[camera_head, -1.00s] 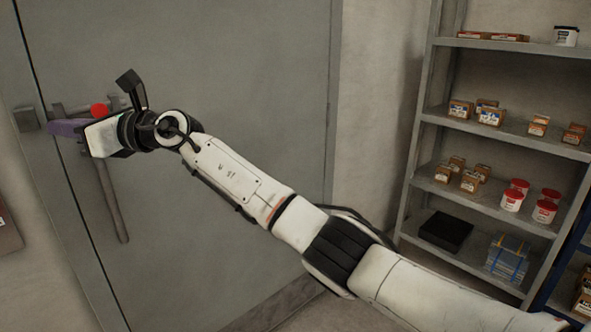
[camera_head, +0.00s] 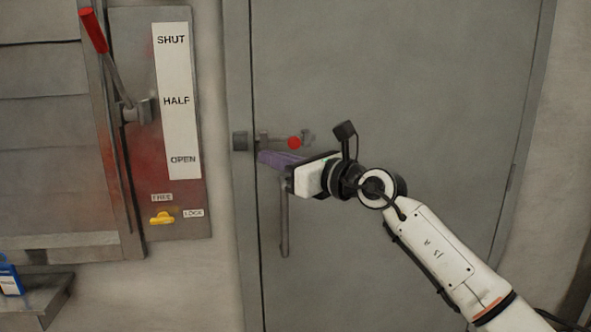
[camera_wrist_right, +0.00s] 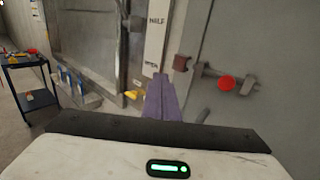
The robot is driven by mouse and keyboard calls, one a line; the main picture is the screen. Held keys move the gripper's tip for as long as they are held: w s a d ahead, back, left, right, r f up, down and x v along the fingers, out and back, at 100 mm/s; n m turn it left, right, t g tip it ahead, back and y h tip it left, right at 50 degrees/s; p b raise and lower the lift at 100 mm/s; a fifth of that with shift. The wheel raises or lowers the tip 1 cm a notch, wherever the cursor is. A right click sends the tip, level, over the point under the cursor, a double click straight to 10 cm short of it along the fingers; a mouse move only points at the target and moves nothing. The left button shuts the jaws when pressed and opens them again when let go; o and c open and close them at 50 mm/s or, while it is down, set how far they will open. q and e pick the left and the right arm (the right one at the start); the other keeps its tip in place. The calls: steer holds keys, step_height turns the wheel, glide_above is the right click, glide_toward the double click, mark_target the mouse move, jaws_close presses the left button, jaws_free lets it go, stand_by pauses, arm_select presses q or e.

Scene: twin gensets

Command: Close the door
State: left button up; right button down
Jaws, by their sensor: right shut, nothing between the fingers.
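The grey door (camera_head: 420,110) fills the right half of the head view. Its left edge lies along the frame, with only a thin dark line between them; I cannot tell if it is fully closed. A sliding bolt with a red knob (camera_head: 293,142) is on the door, and a dark keeper (camera_head: 239,140) is on the frame. A long vertical handle (camera_head: 284,215) hangs below. My right gripper (camera_head: 264,158) is shut and empty, its purple fingers just below the bolt, pointing left. Contact with the door is unclear. The right wrist view shows the fingers (camera_wrist_right: 161,95) and red knob (camera_wrist_right: 227,83). My left gripper is out of view.
Left of the door is a panel marked SHUT, HALF and OPEN (camera_head: 176,100), with a red-handled lever (camera_head: 93,32) and a yellow knob (camera_head: 162,218). A shelf (camera_head: 45,300) juts out at lower left. A dark cart (camera_wrist_right: 28,85) shows in the wrist view.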

steer(key=s+f+m+g+y+b, duration=0.15)
steer(key=s+f+m, duration=0.35)
steer(key=s, duration=0.6)
steer(key=s+d+f+m+t+h, duration=0.25)
steer(key=d+f+m, duration=0.35)
steer(key=f+m, duration=0.4)
steer(key=s+d+f+m+t+h, duration=0.2)
steer(key=s+d+f+m+h, duration=0.15)
steer(key=d+f+m, duration=0.5)
steer(key=s+d+f+m+t+h, duration=0.2)
steer(key=d+f+m+h, duration=0.2)
steer(key=f+m, duration=0.75)
steer(key=s+d+f+m+g+h, duration=0.1)
steer(key=s+d+f+m+g, duration=0.2)
steer(key=s+f, duration=0.8)
steer(key=s+d+f+m+g+h, duration=0.2)
steer(key=s+f+m+g, duration=0.3)
steer(key=s+f, duration=0.6)
steer(key=shift+s+d+f+m, duration=0.25)
steer(key=shift+d+f+m, duration=0.3)
steer(key=shift+d, duration=0.25)
